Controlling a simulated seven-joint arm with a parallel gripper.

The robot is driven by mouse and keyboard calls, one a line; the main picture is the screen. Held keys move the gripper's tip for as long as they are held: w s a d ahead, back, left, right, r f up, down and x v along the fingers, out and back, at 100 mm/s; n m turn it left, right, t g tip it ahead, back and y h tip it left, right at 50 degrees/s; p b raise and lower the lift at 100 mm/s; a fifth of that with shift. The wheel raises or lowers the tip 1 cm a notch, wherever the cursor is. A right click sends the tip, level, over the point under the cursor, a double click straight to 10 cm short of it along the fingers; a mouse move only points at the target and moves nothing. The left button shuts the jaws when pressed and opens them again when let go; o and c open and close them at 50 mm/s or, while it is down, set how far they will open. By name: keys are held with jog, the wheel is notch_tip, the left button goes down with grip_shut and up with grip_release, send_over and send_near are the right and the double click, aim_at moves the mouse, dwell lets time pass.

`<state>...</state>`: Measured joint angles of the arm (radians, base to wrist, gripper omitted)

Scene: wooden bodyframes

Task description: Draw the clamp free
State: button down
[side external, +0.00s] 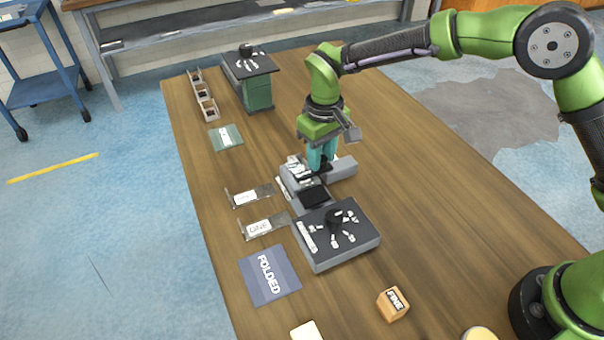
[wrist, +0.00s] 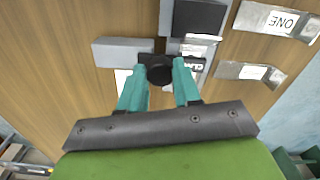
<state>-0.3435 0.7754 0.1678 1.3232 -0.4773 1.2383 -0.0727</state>
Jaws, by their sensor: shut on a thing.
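My gripper (side external: 322,164) is over the grey fixture (side external: 342,172) in the middle of the table, fingers pointing down. In the wrist view its two teal fingers (wrist: 158,80) are shut on a round black knob (wrist: 158,71), which I take to be the clamp. A dark bar extends from the knob to both sides, across the grey fixture (wrist: 115,52). A partly hidden white label (wrist: 194,65) lies beside the knob. Whether the clamp is seated in the fixture or lifted clear of it, I cannot tell.
A black-topped dial box (side external: 340,258) stands just in front of the fixture. Two labelled clear plates (side external: 262,226) and a FOLDED mat (side external: 268,275) lie to the left. A FINE cube (side external: 393,303) is near the front. Another dial box (side external: 258,92) stands at the back. The right side is clear.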

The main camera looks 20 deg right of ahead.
jog(key=d, duration=0.8)
jog(key=shift+d, duration=0.1)
jog(key=c, duration=0.8)
grip_release()
jog(key=shift+r, duration=0.15)
notch_tip(320, 180, up, 17)
jog(key=shift+f, duration=0.2)
jog(key=shift+w, duration=0.1)
